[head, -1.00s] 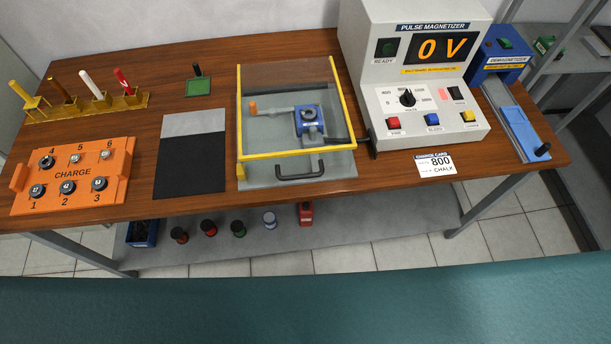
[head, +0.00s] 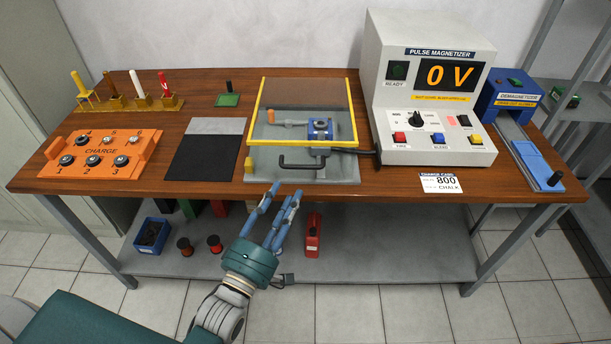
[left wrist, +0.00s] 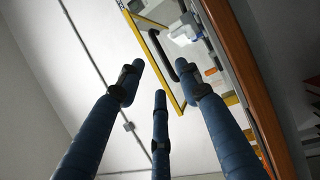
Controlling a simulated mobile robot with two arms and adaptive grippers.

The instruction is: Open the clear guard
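The clear guard (head: 310,95) is a see-through cover with a yellow frame, lying over a grey base plate (head: 345,172) on the table. A black bar handle (head: 300,164) shows at its front. Under it are a blue fixture (head: 320,130) and an orange-ended lever (head: 285,119). My left gripper (head: 282,197) has its blue fingers spread, empty, in front of the table edge and below the handle, apart from it. In the left wrist view the handle (left wrist: 160,55) and yellow frame (left wrist: 176,88) show beyond the fingertips (left wrist: 160,75). My right gripper is out of view.
The magnetizer (head: 425,90) stands right of the guard, with a card (head: 440,183) before it. A dark mat (head: 205,163) and the orange charge rack (head: 100,155) are to the left. The wooden table edge (head: 400,190) lies near my gripper. A lower shelf (head: 390,255) holds spools.

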